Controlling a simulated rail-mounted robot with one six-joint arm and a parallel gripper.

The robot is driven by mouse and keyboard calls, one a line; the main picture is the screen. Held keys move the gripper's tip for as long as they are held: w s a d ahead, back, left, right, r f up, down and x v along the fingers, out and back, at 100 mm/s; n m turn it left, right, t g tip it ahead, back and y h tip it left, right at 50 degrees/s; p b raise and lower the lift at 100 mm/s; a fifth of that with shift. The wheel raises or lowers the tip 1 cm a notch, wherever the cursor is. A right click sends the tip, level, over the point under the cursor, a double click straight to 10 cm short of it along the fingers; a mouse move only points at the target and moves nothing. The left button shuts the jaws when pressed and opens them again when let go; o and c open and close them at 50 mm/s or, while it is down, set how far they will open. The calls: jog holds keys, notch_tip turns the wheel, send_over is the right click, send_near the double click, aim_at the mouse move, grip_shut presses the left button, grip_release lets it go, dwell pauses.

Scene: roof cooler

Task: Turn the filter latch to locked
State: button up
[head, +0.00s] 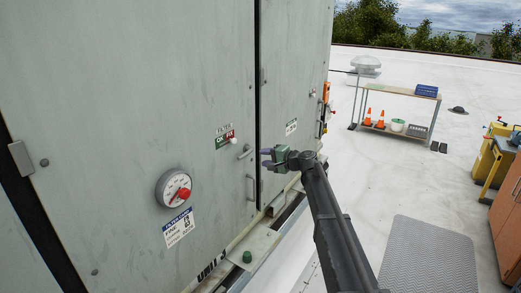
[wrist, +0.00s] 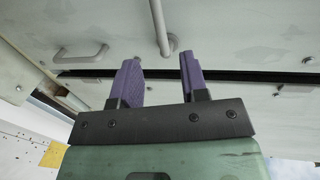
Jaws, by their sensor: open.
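A grey bar-shaped latch lever (head: 245,151) sits on the large grey cabinet's door, close to the dark seam, just right of the small FILTER sign (head: 223,133). In the wrist view the lever (wrist: 159,22) runs up out of the picture from its round pivot, above the gap between my fingers. My gripper (head: 266,157) is to the right of the lever in the head view, near the seam. Its two purple fingers (wrist: 160,65) are apart with nothing between them. No contact with the lever shows. Any locked marking is too small to read.
A D-shaped door handle (head: 250,188) is below the lever. A shelf table (head: 408,94) with cones, a grey mat (head: 428,258) and a yellow cart (head: 490,160) stand right. White roof between is clear.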

aim_at(245, 156)
jog(key=b+x, duration=0.2)
jog(key=x, duration=0.9)
jog(key=shift+s+f, duration=0.1)
jog(key=shift+s, duration=0.15)
grip_shut()
